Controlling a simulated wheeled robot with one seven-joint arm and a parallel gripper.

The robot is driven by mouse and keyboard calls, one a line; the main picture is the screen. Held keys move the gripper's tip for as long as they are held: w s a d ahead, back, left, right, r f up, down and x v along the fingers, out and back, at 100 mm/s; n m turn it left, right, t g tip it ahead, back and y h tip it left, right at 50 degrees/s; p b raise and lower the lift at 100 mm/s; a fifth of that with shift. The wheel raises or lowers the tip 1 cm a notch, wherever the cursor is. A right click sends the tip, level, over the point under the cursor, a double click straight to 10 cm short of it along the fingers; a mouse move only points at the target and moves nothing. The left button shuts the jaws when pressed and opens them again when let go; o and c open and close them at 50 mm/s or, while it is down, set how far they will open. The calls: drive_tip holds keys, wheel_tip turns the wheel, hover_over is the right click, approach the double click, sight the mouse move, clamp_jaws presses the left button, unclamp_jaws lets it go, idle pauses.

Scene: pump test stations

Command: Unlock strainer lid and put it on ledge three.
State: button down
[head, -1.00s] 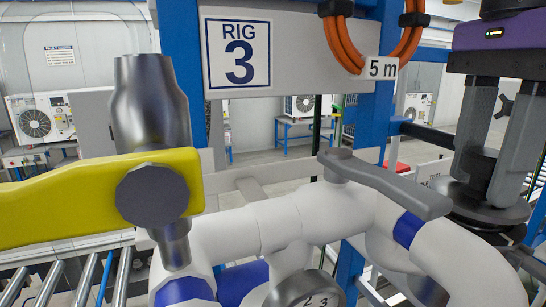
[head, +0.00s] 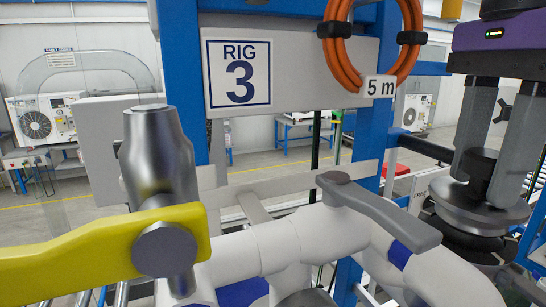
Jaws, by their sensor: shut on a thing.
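My gripper (head: 486,178) is at the right of the head view, with a purple body and two grey fingers pointing down. It is shut on a dark knob (head: 482,165) of the round grey strainer lid (head: 474,209). Dark round parts (head: 470,240) show under the lid. I cannot tell whether a gap separates them from it. A white panel with a "RIG 3" sign (head: 239,73) stands behind the pipes. I cannot make out ledge three in this view.
A yellow lever (head: 80,256) on a metal valve crosses the lower left. White pipes with a grey handle (head: 380,212) fill the lower middle, left of my gripper. An orange hose coil (head: 331,45) hangs on a blue post. A "5 m" tag (head: 380,87) is beside it.

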sight(491, 153)
drive_tip(key=shift+r, duration=0.1)
drive_tip(key=shift+r+p, duration=1.45)
drive_tip(key=shift+p, duration=0.1)
